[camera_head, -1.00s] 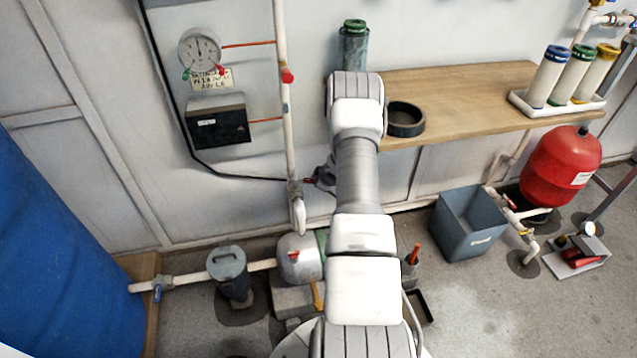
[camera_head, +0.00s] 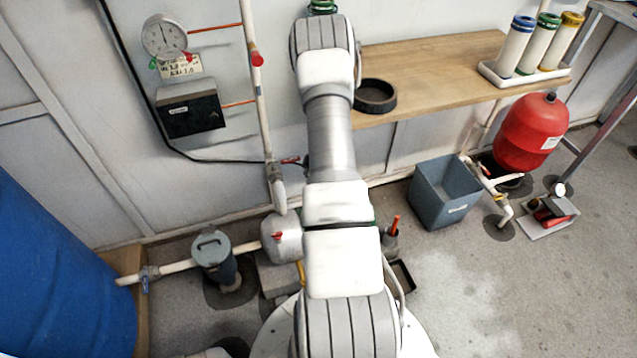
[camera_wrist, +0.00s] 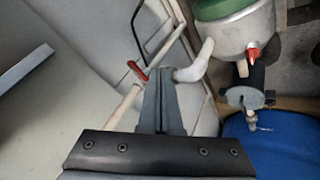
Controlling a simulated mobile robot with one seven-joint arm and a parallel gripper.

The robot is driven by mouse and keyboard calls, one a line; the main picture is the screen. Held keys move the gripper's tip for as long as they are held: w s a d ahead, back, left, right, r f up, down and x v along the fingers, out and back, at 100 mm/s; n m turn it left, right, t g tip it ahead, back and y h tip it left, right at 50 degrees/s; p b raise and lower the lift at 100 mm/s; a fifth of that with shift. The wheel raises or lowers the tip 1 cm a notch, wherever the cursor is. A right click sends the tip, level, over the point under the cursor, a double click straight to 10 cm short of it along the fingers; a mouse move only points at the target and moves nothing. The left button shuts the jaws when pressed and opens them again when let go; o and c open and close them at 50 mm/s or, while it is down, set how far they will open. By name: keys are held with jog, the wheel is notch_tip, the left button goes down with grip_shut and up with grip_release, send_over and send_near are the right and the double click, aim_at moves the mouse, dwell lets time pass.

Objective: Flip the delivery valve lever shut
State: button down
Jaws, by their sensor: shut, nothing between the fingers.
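A red valve lever (camera_head: 291,160) shows on the white riser pipe (camera_head: 265,120), just above its lower bend, in the head view. It sticks out sideways to the right of the pipe there. In the wrist view a red lever (camera_wrist: 138,71) lies just left of my gripper's fingertips (camera_wrist: 170,80), by the white pipe. The fingers are together and hold nothing. I cannot tell whether they touch the lever. In the head view my gripper is mostly hidden behind my arm.
A grey pump (camera_head: 282,240) stands below the pipe bend, with a grey filter housing (camera_head: 214,258) and blue barrel (camera_head: 60,280) to the left. A wooden bench (camera_head: 430,75) bears a black ring (camera_head: 375,96). A grey bin (camera_head: 445,192) stands below it.

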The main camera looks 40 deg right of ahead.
jog(key=s+a, duration=0.1)
jog(key=s, duration=0.5)
jog(key=shift+s+a+p, duration=0.3)
jog(key=shift+a, duration=0.1)
jog(key=w+a+r+m+h, duration=0.1)
jog(key=w+a+r, duration=0.15)
jog(key=r, duration=0.65)
jog(key=w+a+r+m+g, duration=0.15)
jog(key=a+r, duration=0.25)
jog(key=r, duration=0.5)
jog(key=w+a+r+m+t+h, duration=0.1)
jog(key=w+a+r, duration=0.15)
jog(key=r, duration=0.75)
jog(key=s+a+r+m+y, duration=0.2)
jog(key=s+a+r, duration=0.6)
jog(key=a+r, duration=0.4)
jog(key=s+a+r+g+y, duration=0.1)
jog(key=s+a+r+y, duration=0.15)
jog(key=s+a, duration=1)
notch_tip(320, 180, up, 17)
jog(key=p, duration=1.6)
jog(key=shift+s+d, duration=0.2)
jog(key=shift+d, duration=0.25)
